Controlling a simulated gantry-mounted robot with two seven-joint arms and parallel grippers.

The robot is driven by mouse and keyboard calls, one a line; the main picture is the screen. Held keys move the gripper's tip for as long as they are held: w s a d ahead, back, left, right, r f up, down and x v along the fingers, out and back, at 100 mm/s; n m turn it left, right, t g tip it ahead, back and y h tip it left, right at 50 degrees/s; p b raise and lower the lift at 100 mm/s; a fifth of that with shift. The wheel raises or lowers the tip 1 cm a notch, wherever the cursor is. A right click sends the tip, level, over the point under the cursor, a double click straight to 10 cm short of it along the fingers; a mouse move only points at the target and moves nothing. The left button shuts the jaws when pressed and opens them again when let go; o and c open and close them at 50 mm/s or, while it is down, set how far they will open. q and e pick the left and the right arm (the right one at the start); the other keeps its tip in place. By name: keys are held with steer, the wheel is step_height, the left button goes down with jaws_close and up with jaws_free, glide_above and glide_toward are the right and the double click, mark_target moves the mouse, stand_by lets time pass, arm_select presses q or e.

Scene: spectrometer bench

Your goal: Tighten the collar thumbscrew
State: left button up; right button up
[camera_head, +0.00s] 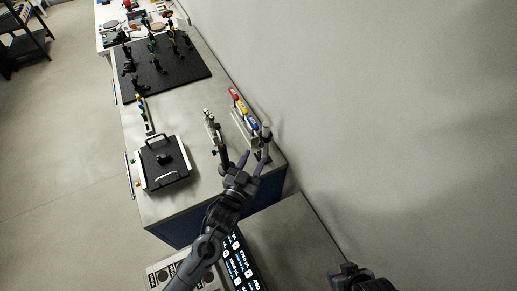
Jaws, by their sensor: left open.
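A grey upright post (266,131) stands at the right back edge of the bench, near the wall. It could carry the collar, but the collar and its thumbscrew are too small to make out. My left gripper (251,161) is open, its two dark fingers pointing toward the foot of the post. I cannot tell whether a finger touches the post. A slim metal stand (210,122) with small fittings is left of this gripper. My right gripper (347,273) is at the bottom right, away from the bench items; its fingers do not show clearly.
A white-and-black box with a handle (164,166) sits on the bench at the left. A rack with red, yellow and blue items (242,105) is by the wall. A black breadboard (190,70) with several optics mounts lies farther back. Bare bench top (183,108) lies between.

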mark_target(261, 146)
arm_select(q)
steer(key=shift+x, duration=2.3)
jaws_close()
